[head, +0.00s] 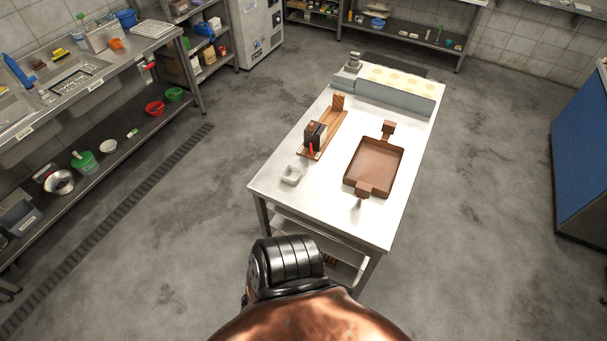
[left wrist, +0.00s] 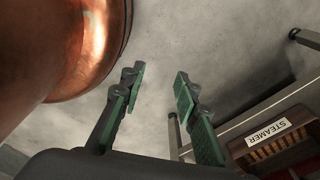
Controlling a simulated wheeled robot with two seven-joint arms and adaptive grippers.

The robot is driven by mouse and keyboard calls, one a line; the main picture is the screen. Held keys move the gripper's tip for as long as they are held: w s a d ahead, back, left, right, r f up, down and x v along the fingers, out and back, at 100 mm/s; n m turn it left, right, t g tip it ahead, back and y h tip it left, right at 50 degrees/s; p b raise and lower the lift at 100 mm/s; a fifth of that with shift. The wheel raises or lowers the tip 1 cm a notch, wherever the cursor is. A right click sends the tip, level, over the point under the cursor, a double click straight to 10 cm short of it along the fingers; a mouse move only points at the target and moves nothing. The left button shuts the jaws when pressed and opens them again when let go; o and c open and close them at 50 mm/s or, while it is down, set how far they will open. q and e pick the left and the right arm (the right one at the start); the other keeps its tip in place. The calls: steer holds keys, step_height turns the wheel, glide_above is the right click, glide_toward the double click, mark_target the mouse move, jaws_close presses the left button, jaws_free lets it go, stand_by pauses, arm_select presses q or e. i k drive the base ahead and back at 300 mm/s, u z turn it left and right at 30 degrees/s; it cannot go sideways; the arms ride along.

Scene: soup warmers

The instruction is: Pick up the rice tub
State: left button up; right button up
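No object is marked as the rice tub, and I cannot tell for sure which one it is. My right gripper shows in neither view.
The white table (head: 330,218) also bears a wooden board (head: 329,134) with a dark box (head: 314,136), and a grey long unit (head: 395,96) at the back. A sink counter with a shelf of bowls (head: 154,108) stands left, a blue cabinet (head: 583,150) right. Floor between is clear.

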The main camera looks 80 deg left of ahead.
mark_target(291, 176)
steer(key=u, duration=0.35)
steer(key=i, duration=0.65)
steer(key=u, duration=1.25)
steer(key=i, duration=0.6)
steer(key=u, duration=0.6)
